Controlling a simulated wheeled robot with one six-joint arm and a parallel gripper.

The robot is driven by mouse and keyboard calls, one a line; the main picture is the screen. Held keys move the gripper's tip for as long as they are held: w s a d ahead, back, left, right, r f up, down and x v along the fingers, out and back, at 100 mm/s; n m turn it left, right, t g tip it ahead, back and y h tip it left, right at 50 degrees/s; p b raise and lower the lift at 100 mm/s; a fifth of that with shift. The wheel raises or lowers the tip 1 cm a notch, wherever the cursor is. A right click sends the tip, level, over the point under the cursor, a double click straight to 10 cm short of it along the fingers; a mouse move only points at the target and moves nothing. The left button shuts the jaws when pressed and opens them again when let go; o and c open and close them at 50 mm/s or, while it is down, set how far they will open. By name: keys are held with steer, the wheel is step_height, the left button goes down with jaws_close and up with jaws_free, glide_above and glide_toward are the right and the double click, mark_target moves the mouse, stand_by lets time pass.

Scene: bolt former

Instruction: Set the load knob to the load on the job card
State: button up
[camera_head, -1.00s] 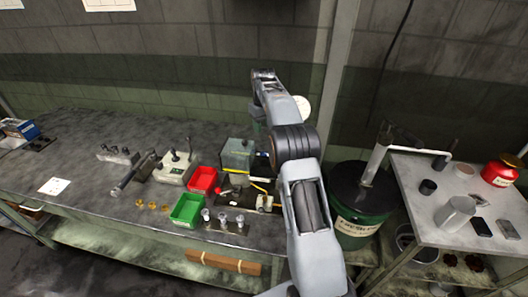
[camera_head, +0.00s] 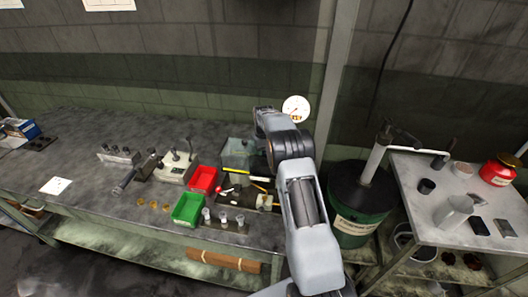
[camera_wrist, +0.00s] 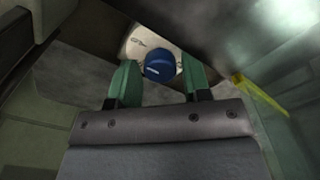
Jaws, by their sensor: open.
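In the wrist view a round blue knob (camera_wrist: 160,68) with a short white mark on its face sits on a pale plate (camera_wrist: 139,42). Dark markings show on the plate left of the knob. My gripper (camera_wrist: 158,78) is open, with one green finger to the left of the knob and one to the right. Gaps show between the fingers and the knob; I cannot tell how far the knob is in depth. In the head view my arm hides the gripper and the knob. A white card (camera_head: 54,186) lies on the bench at left; its writing is too small to read.
The bench (camera_head: 85,215) holds a red bin (camera_head: 203,180), a green bin (camera_head: 187,209) and several metal parts. A white dial gauge (camera_head: 296,109) stands behind my arm. A green drum (camera_head: 352,226) and a side table (camera_head: 436,203) stand at right. A yellow bar (camera_wrist: 262,98) runs right of my gripper.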

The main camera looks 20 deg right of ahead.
steer(key=shift+f, duration=0.15)
steer(key=c, duration=0.6)
steer(key=shift+c, duration=0.2)
steer(key=n+b, duration=0.1)
steer(key=n, duration=0.2)
steer(key=shift+n, duration=2.1)
